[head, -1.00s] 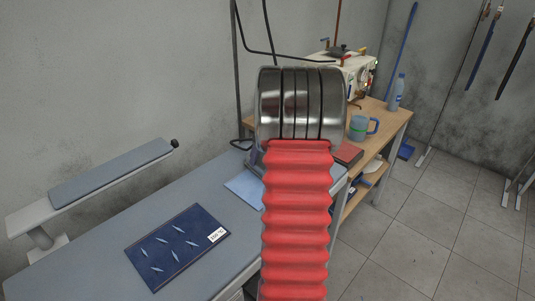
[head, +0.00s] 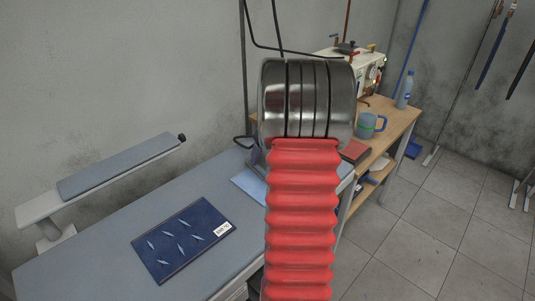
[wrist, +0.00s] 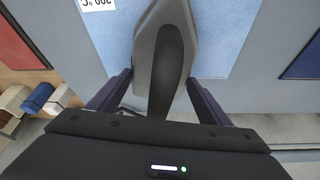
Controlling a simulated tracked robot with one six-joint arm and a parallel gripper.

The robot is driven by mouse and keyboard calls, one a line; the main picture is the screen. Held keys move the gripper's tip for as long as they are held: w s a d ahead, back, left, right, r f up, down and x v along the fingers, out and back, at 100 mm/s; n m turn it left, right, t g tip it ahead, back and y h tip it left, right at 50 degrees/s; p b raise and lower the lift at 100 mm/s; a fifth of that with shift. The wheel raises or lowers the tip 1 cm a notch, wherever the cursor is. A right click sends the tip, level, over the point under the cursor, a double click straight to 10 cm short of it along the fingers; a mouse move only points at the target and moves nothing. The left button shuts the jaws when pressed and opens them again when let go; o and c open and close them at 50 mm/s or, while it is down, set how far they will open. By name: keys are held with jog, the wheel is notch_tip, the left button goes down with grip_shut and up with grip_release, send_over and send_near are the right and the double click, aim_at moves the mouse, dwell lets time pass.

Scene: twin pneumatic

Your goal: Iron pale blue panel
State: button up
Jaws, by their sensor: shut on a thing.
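The pale blue panel (head: 248,188) lies on the grey bench, mostly hidden behind my red-sleeved arm in the head view. In the wrist view the panel (wrist: 215,40) spreads beneath a grey iron (wrist: 150,50) with a dark handle. A white temperature label, upside down, shows on the panel at the top. My gripper (wrist: 158,95) is shut on the iron, one finger on each side of its handle. The iron is over the panel; I cannot tell whether its sole touches it. My arm hides the gripper in the head view.
A dark blue panel (head: 184,240) with pale diamond marks lies left on the bench (head: 95,255). A padded sleeve board (head: 115,167) stands behind it. A red panel (head: 355,151), a mug (head: 371,125), a bottle (head: 404,90) and a sewing machine (head: 352,67) are on the wooden table.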

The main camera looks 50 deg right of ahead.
jog(key=shift+w+a+r, duration=0.1)
jog(key=shift+w+a, duration=0.05)
jog(key=shift+a, duration=0.65)
jog(key=shift+w+a+r, duration=0.1)
jog(key=shift+a, duration=0.7)
jog(key=shift+a, duration=0.1)
jog(key=shift+w+a+f, duration=0.1)
jog(key=shift+a, duration=0.8)
jog(key=shift+w+a+f, duration=0.1)
jog(key=shift+a, duration=0.75)
jog(key=shift+a, duration=0.1)
jog(key=shift+a, duration=0.1)
jog(key=shift+w+a+r, duration=0.1)
jog(key=shift+a, duration=0.75)
jog(key=shift+w+a+r, duration=0.1)
jog(key=shift+a, duration=0.75)
notch_tip(320, 180, up, 6)
